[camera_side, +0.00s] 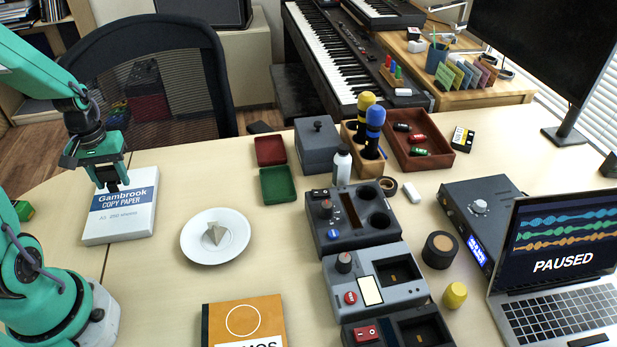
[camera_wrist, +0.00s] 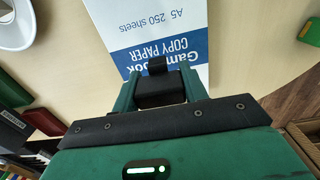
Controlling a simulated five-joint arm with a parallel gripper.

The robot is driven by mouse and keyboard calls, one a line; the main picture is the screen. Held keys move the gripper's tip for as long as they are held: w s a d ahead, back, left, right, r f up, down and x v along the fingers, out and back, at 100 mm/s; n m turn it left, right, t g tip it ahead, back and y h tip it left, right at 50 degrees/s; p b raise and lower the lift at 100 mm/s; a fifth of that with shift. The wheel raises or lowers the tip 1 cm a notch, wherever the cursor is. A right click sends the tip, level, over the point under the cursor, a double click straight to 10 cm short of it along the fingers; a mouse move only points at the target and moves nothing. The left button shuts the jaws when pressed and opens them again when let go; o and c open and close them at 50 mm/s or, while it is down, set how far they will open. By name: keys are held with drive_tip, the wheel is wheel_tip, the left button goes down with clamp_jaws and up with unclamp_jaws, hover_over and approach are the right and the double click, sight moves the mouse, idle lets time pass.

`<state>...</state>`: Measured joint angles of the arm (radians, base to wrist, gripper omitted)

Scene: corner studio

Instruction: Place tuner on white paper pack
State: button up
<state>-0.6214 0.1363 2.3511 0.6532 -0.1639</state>
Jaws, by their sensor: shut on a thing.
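The white paper pack (camera_side: 130,215), with a blue "Gambrook COPY PAPER" band, lies flat at the left of the table. It also shows ahead of the gripper in the wrist view (camera_wrist: 150,25). My gripper (camera_side: 108,172) is over the far-left part of the pack, pointing down. In the wrist view my gripper (camera_wrist: 160,84) is shut on a small black thing, apparently the tuner (camera_wrist: 157,66). The tuner's dark lower end (camera_side: 113,187) shows just over the pack in the side view. I cannot tell whether it touches the pack. The fingers hide part of the tuner.
A white plate (camera_side: 190,243) with a small grey pyramid (camera_side: 216,233) stands right of the pack. Red (camera_side: 270,150) and green (camera_side: 278,185) trays lie farther right. An orange book (camera_side: 245,322) is at the front. Table between pack and plate is clear.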

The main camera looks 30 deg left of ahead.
sight(112, 180)
drive_tip(key=shift+f, duration=1.7)
drive_tip(key=shift+f, duration=0.15)
drive_tip(key=o, duration=1)
drive_tip(key=shift+r, duration=6.2)
